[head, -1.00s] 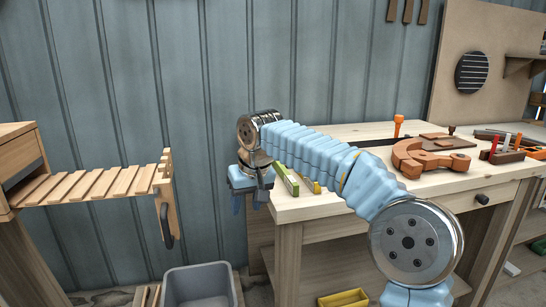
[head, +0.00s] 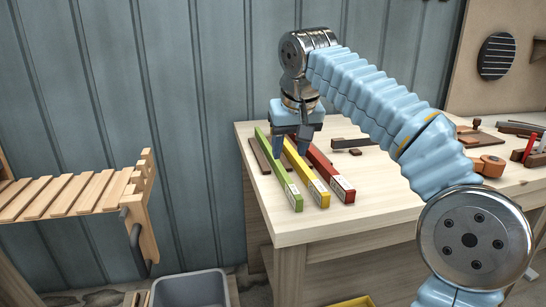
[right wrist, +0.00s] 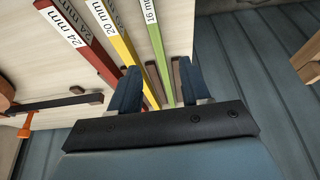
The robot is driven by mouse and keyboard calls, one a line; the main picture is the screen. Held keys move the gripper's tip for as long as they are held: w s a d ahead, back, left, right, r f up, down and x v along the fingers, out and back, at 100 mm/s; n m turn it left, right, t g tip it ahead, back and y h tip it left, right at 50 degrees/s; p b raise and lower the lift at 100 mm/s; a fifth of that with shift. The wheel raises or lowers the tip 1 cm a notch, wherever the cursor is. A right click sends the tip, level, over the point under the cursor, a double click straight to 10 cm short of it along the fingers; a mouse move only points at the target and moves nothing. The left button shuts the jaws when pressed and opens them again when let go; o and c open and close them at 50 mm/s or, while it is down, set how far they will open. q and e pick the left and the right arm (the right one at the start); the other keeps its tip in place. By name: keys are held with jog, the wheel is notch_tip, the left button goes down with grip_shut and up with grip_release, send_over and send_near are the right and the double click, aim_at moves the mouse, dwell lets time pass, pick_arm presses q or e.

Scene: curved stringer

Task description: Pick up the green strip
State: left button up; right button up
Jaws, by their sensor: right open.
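The green strip (head: 280,172) lies on the workbench top near its left edge, with a white label on its near end. A yellow strip (head: 308,178) and a red strip (head: 328,174) lie to its right. My right gripper (head: 291,148) is open and points down over the far part of the strips. In the right wrist view, the green strip (right wrist: 157,47) runs between the open fingers (right wrist: 160,72), with the yellow strip (right wrist: 118,38) close to the left finger. Whether the fingers touch a strip cannot be told. My left gripper is not in view.
A brown piece (head: 259,156) lies just left of the green strip. A dark bar (head: 352,143) and an orange-brown clamp (head: 489,165) lie farther right on the bench (head: 285,232). A slatted wooden bench (head: 70,195) and a grey bin (head: 190,289) are at left.

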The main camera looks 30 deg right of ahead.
aim_at(285, 174)
jog(key=x, duration=0.9)
jog(key=shift+w+d+f, duration=0.1)
jog(key=shift+w+d, duration=0.2)
jog(key=shift+w, duration=0.1)
jog(key=shift+w+f, duration=0.1)
jog(key=shift+f, duration=0.1)
jog(key=shift+f, duration=0.1)
jog(key=shift+c, duration=0.3)
grip_shut()
